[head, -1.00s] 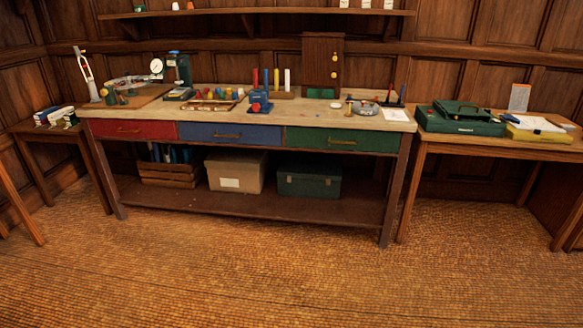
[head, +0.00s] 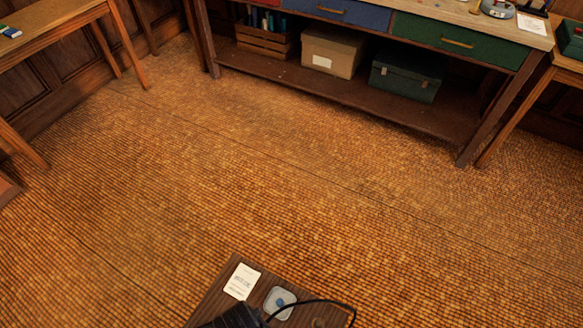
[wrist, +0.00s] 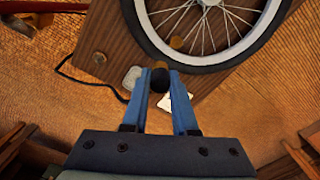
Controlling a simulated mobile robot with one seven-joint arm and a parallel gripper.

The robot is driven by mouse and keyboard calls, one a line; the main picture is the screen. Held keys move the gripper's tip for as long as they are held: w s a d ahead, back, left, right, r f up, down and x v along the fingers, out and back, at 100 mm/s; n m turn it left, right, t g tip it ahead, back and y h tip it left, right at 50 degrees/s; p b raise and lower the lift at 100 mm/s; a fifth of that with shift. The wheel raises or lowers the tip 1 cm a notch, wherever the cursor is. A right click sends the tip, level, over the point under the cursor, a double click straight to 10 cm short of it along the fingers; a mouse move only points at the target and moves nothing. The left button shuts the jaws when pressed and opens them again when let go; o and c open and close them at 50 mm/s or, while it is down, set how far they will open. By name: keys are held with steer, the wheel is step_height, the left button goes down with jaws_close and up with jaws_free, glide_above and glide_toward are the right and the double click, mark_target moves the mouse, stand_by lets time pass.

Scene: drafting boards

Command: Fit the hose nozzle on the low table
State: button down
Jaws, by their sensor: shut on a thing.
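In the wrist view my gripper (wrist: 161,80) has two blue fingers shut on a short dark piece with a brass-coloured end, which looks like the hose nozzle (wrist: 160,76). It is over the low table (wrist: 110,38), just below a spoked wheel (wrist: 198,68) with a black tyre. A black hose (wrist: 64,66) curves at the left. In the head view only a corner of the low table (head: 216,293) shows, with the hose (head: 325,302).
A white card (head: 241,281) and a pale square piece with a blue centre (head: 280,302) lie on the low table. The long workbench (head: 300,82) stands beyond it, and a wooden side table (head: 60,33) is at upper left. The floor between is clear.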

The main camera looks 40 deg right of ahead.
steer(key=shift+s+d+p, duration=1.1)
steer(key=shift+s+d, duration=0.75)
steer(key=shift+d, duration=2.55)
glide_above(319, 323)
steer(key=shift+f+b, duration=5.3)
steer(key=shift+f, duration=1.75)
steer(key=shift+f+b, duration=0.95)
steer(key=shift+f, duration=0.45)
steer(key=c, duration=0.6)
jaws_free()
steer(key=shift+r, duration=0.1)
step_height(319, 323, up, 13)
steer(key=p, duration=0.4)
